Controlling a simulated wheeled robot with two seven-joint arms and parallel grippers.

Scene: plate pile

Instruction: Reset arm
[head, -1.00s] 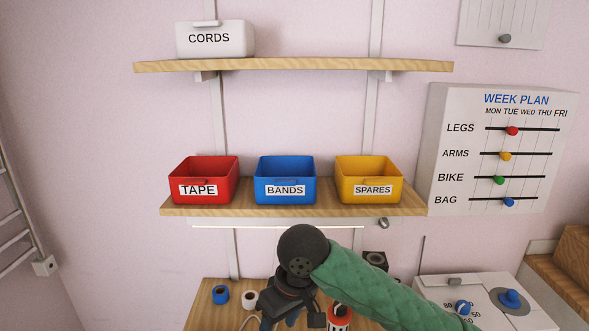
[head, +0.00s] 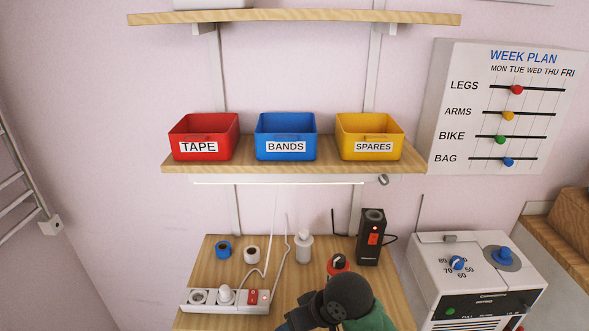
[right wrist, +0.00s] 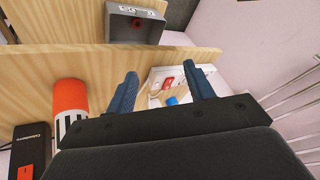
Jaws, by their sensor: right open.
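My right arm, with a green sleeve and a dark wrist (head: 348,297), comes in at the bottom of the head view. Its gripper is mostly cut off there by the bottom edge. In the right wrist view my right gripper (right wrist: 162,85) has two blue fingers spread apart with nothing held between them. Beyond the fingers lie part of a white power strip (right wrist: 196,76) with a red switch and a small blue object (right wrist: 172,100). My left gripper is not in view.
The wooden bench (head: 295,274) bears a power strip (head: 228,299), blue tape (head: 223,250), white tape (head: 251,254), a white bottle (head: 303,248), a red object (head: 339,264) and a black charger-like box (head: 371,238). A shelf (head: 295,166) with three bins hangs above. A white machine (head: 478,280) stands right.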

